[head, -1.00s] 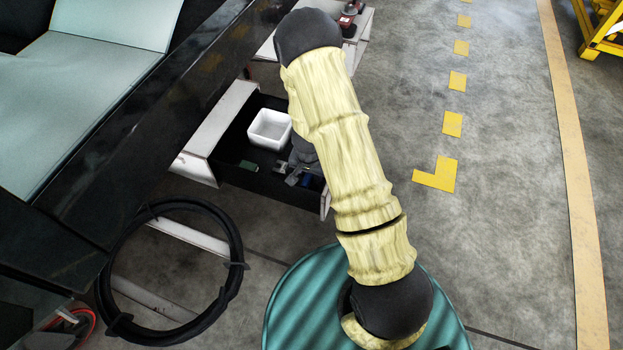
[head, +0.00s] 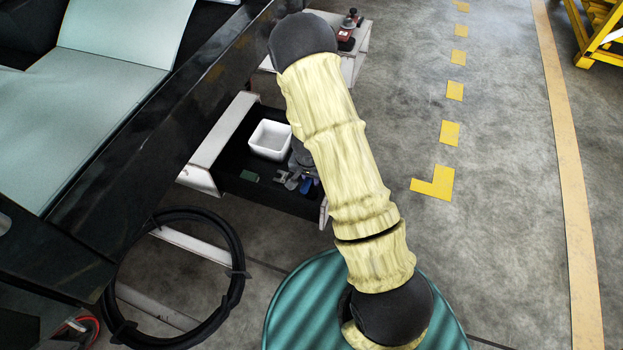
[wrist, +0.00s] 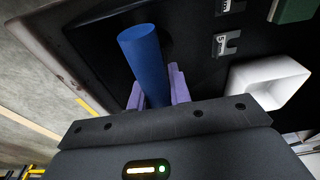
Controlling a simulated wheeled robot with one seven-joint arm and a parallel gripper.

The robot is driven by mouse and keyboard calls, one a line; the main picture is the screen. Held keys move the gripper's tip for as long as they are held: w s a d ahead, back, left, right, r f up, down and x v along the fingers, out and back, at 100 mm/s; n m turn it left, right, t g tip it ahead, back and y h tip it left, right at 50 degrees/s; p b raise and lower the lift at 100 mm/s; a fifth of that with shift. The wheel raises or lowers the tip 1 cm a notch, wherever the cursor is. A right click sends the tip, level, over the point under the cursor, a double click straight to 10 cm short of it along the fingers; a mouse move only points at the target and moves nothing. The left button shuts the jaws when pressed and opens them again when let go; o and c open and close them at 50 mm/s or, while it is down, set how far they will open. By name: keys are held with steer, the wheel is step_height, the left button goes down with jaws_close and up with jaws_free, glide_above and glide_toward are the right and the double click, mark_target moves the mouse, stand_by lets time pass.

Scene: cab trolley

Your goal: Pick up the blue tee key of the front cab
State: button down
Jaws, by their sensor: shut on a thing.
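The blue tee key (wrist: 145,58) shows in the wrist view as a thick blue bar between the two purple fingers of my gripper (wrist: 158,88). The gripper is shut on it, and the gripper body hides its lower end. In the head view the blue key (head: 306,186) is a small patch at the near end of a dark open tray (head: 232,163). My gripper (head: 305,175) is down at that tray, partly hidden behind my arm. I cannot tell whether the key touches the tray floor.
A white square bin (head: 270,139) stands in the tray, also in the wrist view (wrist: 290,78). Metal slotted pieces (wrist: 227,42) and a green block (head: 249,176) lie nearby. A black hose ring (head: 236,250) is at left. The floor at right is open.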

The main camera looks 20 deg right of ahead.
step_height(320, 180, up, 6)
steer(key=p, duration=0.3)
steer(key=shift+r+p, duration=0.25)
steer(key=shift+p, duration=0.1)
steer(key=shift+d+r+p, duration=0.1)
steer(key=shift+r+p, duration=0.45)
steer(key=shift+p, duration=0.2)
steer(key=s+r+n+p, duration=0.2)
steer(key=r+p, duration=1.2)
steer(key=p, duration=0.8)
steer(key=s+r+n+y+p, duration=0.1)
steer(key=r+n+p, duration=0.4)
steer(key=r+p, duration=1)
steer(key=s+p, duration=0.1)
steer(key=p, duration=0.7)
steer(key=shift+a+p, duration=0.2)
steer(key=shift+p, duration=0.1)
